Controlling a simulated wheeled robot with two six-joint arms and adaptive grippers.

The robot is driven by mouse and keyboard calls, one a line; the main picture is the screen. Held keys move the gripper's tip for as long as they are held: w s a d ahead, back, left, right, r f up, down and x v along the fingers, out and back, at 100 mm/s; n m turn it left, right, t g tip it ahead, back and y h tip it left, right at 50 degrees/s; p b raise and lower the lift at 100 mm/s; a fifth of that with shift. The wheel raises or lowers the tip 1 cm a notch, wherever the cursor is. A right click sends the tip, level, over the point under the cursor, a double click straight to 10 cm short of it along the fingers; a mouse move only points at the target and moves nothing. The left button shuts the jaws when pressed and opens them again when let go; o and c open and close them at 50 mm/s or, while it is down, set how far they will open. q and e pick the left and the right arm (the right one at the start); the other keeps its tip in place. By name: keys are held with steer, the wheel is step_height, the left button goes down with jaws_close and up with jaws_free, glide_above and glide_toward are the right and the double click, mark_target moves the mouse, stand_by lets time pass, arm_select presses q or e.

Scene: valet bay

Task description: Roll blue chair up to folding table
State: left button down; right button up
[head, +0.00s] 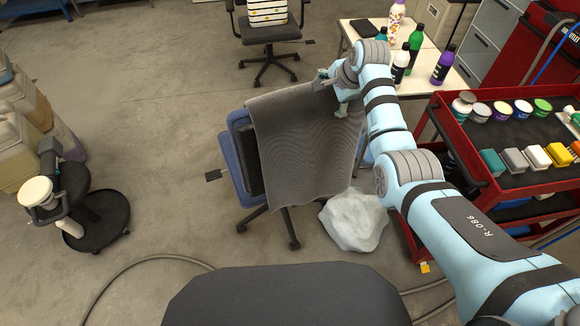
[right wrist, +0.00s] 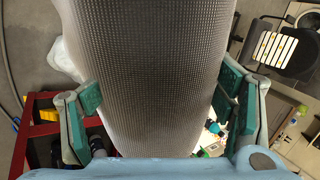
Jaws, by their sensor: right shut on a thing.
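The blue chair (head: 238,165) stands in the middle of the head view, on dark castor legs. A grey ribbed mat (head: 300,140) covers much of it, so its seat and backrest are largely hidden. My right gripper (head: 338,88) is at the mat's upper right corner, shut on the mat. In the right wrist view the mat (right wrist: 150,60) fills the space between the fingers (right wrist: 160,98); whether chair parts lie beneath cannot be told. A white-topped table (head: 428,62), likely the folding table, stands at the upper right. My left gripper is not in view.
Bottles (head: 442,65) stand on the table. A whitish crumpled bundle (head: 355,220) lies by the chair. Another chair (head: 268,35) is behind. A black stool (head: 92,215) and a floor hose (head: 130,275) are left.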

mark_target(302, 98)
steer(key=shift+a, duration=0.15)
steer(key=shift+s+a+p, duration=0.1)
steer(key=shift+a+p, duration=0.25)
steer(key=shift+s+a+r+m+p, duration=0.15)
steer(key=shift+s+a+m+p, duration=0.1)
steer(key=shift+a+p, duration=0.25)
steer(key=shift+s+a+r+m+p, duration=0.15)
steer(key=shift+a+m+p, duration=0.1)
steer(key=shift+a+p, duration=0.15)
steer(key=a, duration=0.1)
steer(key=a+m+h, duration=0.1)
steer(key=a, duration=0.1)
steer(key=a+f+m, duration=0.1)
steer(key=shift+s+a+h, duration=0.1)
steer(key=shift+a+h, duration=0.2)
steer(key=shift+a, duration=0.05)
steer(key=shift+s+a+r, duration=0.1)
steer(key=shift+a, duration=0.15)
steer(key=shift+d, duration=0.2)
